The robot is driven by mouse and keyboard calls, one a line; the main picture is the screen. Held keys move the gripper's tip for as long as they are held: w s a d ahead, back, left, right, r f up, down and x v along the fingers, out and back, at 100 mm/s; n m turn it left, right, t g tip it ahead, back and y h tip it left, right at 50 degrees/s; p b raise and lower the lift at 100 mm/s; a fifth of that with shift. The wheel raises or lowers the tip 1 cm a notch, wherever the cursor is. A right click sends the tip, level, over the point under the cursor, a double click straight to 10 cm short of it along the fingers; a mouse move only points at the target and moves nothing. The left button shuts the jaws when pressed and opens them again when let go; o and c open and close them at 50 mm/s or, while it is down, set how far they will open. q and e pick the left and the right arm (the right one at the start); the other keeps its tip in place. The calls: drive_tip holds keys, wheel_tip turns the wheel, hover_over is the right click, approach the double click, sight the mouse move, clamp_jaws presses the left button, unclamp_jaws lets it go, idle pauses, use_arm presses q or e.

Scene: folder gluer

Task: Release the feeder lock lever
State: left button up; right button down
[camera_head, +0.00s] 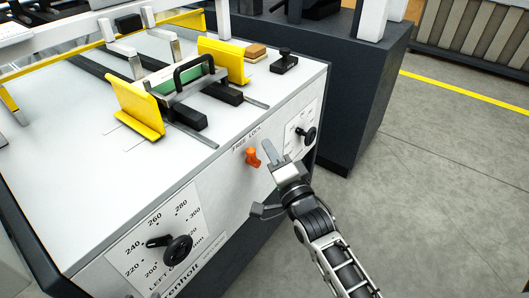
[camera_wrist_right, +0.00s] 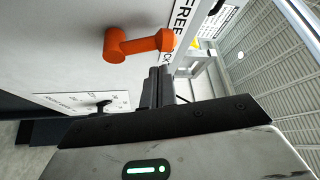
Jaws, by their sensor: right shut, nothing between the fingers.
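The feeder lock lever (camera_head: 252,157) is a small orange handle on the white front panel of the machine, under a label reading FREE and LOCK. In the right wrist view the orange lever (camera_wrist_right: 137,43) shows large, with a round hub at left and an arm reaching right toward the label. My right gripper (camera_head: 270,151) is just right of the lever in the head view, shut and empty. In the right wrist view its fingertips (camera_wrist_right: 159,72) lie close below the lever's free end; I cannot tell whether they touch. My left gripper is not in view.
A black left-guide knob with a numbered dial (camera_head: 177,249) is at lower left, and another black knob (camera_head: 306,135) is right of the lever. Yellow guides (camera_head: 137,108) and a black handle (camera_head: 194,70) stand on the machine top. Open floor (camera_head: 440,190) lies to the right.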

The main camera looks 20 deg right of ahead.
use_arm(q)
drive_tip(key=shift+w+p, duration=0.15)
drive_tip(key=shift+p, duration=0.15)
use_arm(e)
drive_tip(key=d+r+v, duration=0.1)
drive_tip(key=v, duration=0.8)
drive_tip(key=shift+s+d, duration=0.2)
drive_tip(key=shift+d, duration=0.1)
drive_tip(key=shift+f, duration=0.15)
